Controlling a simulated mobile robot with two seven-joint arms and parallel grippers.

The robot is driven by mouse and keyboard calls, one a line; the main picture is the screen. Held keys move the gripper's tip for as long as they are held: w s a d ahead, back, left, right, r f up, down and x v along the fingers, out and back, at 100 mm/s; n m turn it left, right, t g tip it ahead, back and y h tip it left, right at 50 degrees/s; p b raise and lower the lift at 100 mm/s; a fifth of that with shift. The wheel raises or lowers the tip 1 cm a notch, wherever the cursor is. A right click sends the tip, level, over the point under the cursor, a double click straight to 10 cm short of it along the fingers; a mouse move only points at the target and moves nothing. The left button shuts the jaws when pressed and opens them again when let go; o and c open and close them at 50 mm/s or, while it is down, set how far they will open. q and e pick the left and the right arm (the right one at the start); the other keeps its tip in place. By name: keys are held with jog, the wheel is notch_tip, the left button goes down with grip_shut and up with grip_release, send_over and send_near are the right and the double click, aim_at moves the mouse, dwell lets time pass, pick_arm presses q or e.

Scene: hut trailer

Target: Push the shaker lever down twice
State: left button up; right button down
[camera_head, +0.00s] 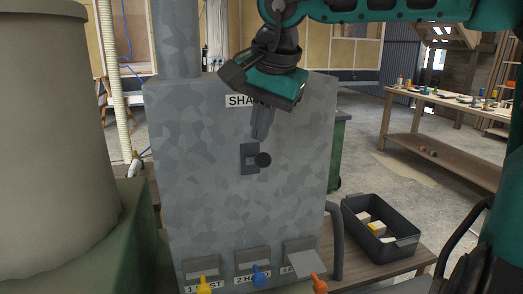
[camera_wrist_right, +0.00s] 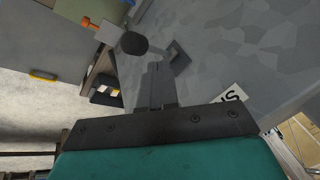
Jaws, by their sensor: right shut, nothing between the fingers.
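The shaker lever (camera_head: 263,160) is a dark round knob on a short stem, coming out of a slotted plate (camera_head: 248,158) on the front of a grey metal cabinet (camera_head: 200,200). A partly covered label (camera_head: 240,101) is above it. My right gripper (camera_head: 258,136) is shut and empty, fingers pointing down, just above the knob. In the right wrist view the knob (camera_wrist_right: 134,43) shows just past the tips of the shut fingers (camera_wrist_right: 156,70); I cannot tell whether they touch. My left gripper is not in view.
Below the lever are several labelled flaps with a yellow (camera_head: 204,285), a blue (camera_head: 260,275) and an orange handle (camera_head: 319,284). A dark crate (camera_head: 375,250) stands on a bench at right. A large beige drum (camera_head: 50,140) is at left.

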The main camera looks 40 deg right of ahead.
jog(key=r+p, duration=0.1)
jog(key=r, duration=0.1)
jog(key=w+r+p, duration=0.1)
jog(key=shift+d+p, duration=0.25)
jog(key=shift+p, duration=0.1)
jog(key=shift+w+d+b, duration=0.1)
jog(key=shift+b, duration=0.2)
jog(key=shift+w+d+r, duration=0.15)
jog(key=shift+w+r, duration=0.15)
jog(key=shift+r, duration=0.45)
jog(key=shift+s, duration=0.15)
